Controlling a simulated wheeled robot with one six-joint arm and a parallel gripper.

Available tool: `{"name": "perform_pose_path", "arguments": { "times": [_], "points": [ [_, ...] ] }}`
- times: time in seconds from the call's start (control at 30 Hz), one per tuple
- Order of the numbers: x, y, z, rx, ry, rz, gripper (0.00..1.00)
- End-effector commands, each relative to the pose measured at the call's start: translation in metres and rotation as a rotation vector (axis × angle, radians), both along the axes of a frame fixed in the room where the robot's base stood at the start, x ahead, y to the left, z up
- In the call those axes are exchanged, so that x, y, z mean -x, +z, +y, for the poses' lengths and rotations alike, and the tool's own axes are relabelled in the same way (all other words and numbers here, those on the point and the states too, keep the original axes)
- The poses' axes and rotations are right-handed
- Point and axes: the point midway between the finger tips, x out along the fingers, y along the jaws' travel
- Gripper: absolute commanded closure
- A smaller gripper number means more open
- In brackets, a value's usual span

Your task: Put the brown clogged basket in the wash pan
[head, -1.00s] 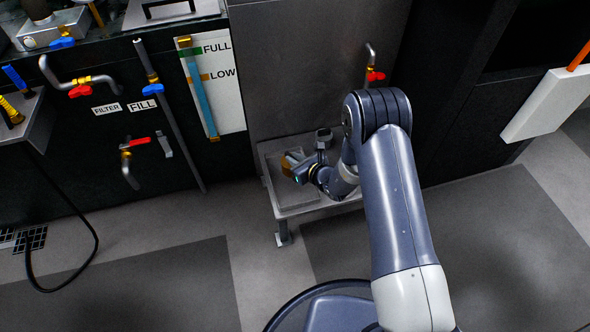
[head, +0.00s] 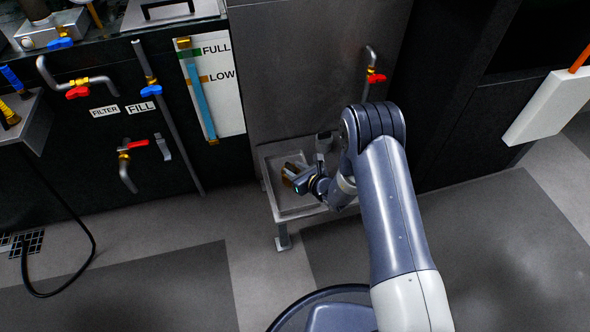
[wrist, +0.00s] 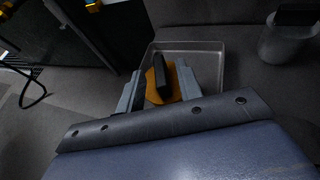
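The brown basket (wrist: 176,85) shows in the wrist view as an orange-brown round piece with a black bar-like handle, between my gripper's fingers. My gripper (wrist: 160,88) has its two grey fingers spread apart, with a gap visible between each finger and the handle. The grey wash pan (wrist: 207,62) lies beyond and beneath the basket in the wrist view. In the head view, the wash pan (head: 300,210) is the shallow metal tray by the steel panel. The basket (head: 289,172) shows inside its outline beside my gripper (head: 296,180). Its contact with the pan floor is partly hidden.
A grey cylindrical piece (wrist: 285,43) stands right of the pan in the wrist view. A tap with a red handle (head: 375,76) is on the panel above right. Pipes with valves (head: 78,86) are at left. Open floor (head: 130,290) lies in front.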

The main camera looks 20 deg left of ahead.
Motion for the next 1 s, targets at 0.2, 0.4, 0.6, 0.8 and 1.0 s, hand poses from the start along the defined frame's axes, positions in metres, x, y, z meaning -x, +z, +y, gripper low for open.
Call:
{"name": "perform_pose_path", "arguments": {
  "times": [0.2, 0.4, 0.6, 0.8, 1.0],
  "points": [
    [0.000, 0.000, 0.000, 0.000, 0.000, 0.000, 0.66],
    [0.006, 0.009, -0.009, 0.000, -0.001, 0.001, 0.66],
    [0.029, 0.027, -0.042, 0.001, -0.003, 0.003, 0.66],
    [0.051, 0.041, -0.072, 0.000, -0.003, 0.001, 0.66],
    [0.063, 0.048, -0.087, 0.001, 0.000, 0.001, 0.66]
  ]
}}
